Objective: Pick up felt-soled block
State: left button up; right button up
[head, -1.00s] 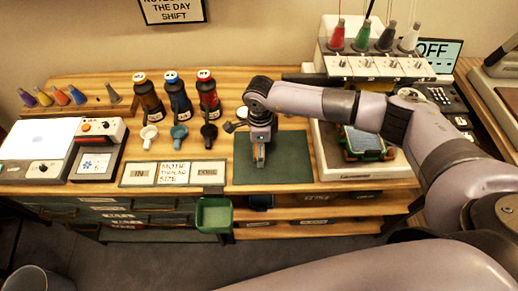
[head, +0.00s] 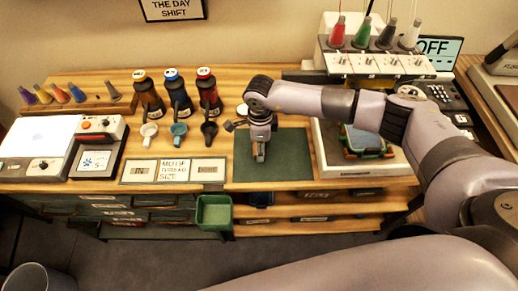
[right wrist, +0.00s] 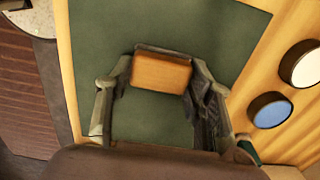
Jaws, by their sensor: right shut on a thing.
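The felt-soled block (right wrist: 162,73) shows in the right wrist view as an orange-brown wooden piece with a dark strip along one edge. It sits between the two fingers of my right gripper (right wrist: 152,88), which are shut on it. In the head view my right gripper (head: 260,152) points down over the dark green mat (head: 288,158) and mostly hides the block. I cannot tell whether the block touches the mat. My left gripper is not in view.
Three capped bottles (head: 180,95) with small scoops in front stand left of the mat. A scale (head: 350,167) with a green-edged item stands to the right, under my right forearm. A label board (head: 172,171) lies at left, and a green bin (head: 214,212) hangs at the front edge.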

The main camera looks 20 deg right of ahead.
jog(key=shift+c, duration=0.7)
jog(key=shift+r, duration=0.45)
notch_tip(320, 180, up, 19)
jog(key=b, duration=0.4)
